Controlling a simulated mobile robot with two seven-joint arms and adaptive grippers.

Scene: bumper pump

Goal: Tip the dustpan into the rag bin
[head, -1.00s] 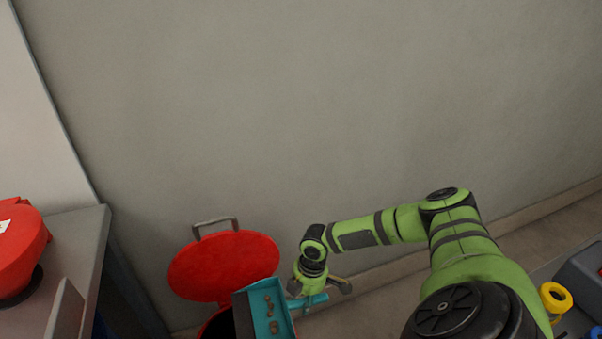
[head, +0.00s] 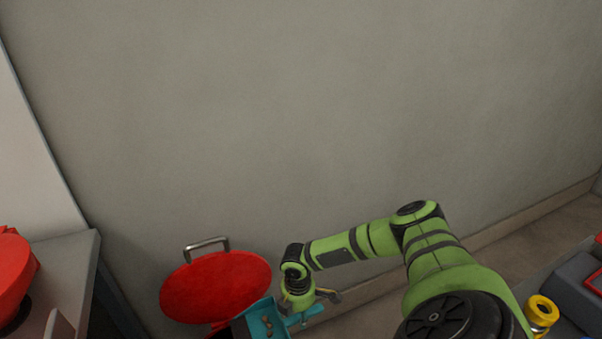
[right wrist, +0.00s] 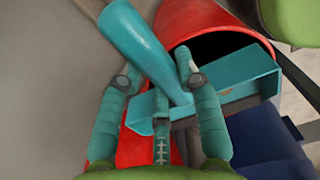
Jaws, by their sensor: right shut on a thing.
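The teal dustpan (head: 252,320) is at the bottom of the head view, with a few small brown bits in it; its lower part is cut off by the frame. My right gripper (head: 300,301) is shut on its handle. In the right wrist view the handle (right wrist: 143,50) runs between the two fingers (right wrist: 157,78), and the pan (right wrist: 225,87) lies over the bin mouth. The red rag bin (right wrist: 185,27) shows its rim and dark inside there. Its round red lid (head: 215,287) stands open against the wall side. My left gripper is not in view.
A grey bench (head: 70,270) with a red machine part (head: 12,268) stands at the left. A grey wall (head: 300,120) rises behind the bin. At the right are a yellow ring-shaped part (head: 542,311) and a dark grey box (head: 580,283). A dark blue object (right wrist: 268,135) is beside the bin.

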